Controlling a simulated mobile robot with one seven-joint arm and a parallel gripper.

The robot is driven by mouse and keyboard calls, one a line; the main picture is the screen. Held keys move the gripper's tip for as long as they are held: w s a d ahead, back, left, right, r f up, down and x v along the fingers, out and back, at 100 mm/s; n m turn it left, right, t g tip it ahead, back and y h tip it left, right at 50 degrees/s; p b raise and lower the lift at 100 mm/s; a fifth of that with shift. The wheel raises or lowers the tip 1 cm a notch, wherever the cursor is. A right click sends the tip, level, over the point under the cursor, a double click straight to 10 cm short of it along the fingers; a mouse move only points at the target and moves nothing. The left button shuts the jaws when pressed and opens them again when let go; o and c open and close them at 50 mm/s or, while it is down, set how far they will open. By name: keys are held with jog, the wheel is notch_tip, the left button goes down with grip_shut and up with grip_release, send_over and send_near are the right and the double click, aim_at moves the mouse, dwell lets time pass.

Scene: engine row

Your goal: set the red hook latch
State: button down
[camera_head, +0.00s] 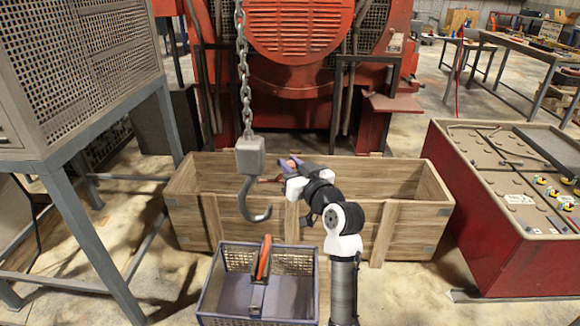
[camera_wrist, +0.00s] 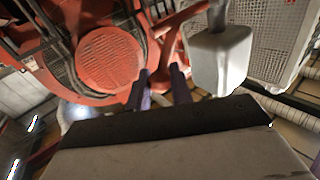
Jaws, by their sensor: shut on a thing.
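A grey steel hook (camera_head: 257,205) hangs from a square grey block (camera_head: 250,155) on a chain. The block also shows large in the wrist view (camera_wrist: 222,55). The red latch (camera_head: 269,180) shows as a short red piece between the hook and my gripper (camera_head: 290,164). In the wrist view the red latch (camera_wrist: 182,18) runs from beside the block down toward my two purple fingertips (camera_wrist: 159,72). My gripper is right of the hook, with its jaws shut on the latch. The exact contact is small and partly hidden by my wrist in the head view.
A wooden crate (camera_head: 187,222) stands behind and below the hook. A red engine (camera_head: 300,85) stands behind.

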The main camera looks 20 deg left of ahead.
notch_tip(320, 180, down, 12)
jog(key=m+t+h+b, duration=0.1)
jog(key=m+t+b, duration=0.7)
jog(key=m+b, duration=0.4)
jog(key=shift+s+a+r+m+t+h, duration=0.15)
jog(key=shift+a+m+t+h, duration=0.25)
jog(key=shift+m, duration=1.7)
jog(key=c, duration=1.3)
grip_release()
jog(key=shift+a, duration=0.1)
jog(key=shift+c, duration=0.2)
jog(key=shift+o, duration=0.3)
jog(key=shift+b, duration=0.3)
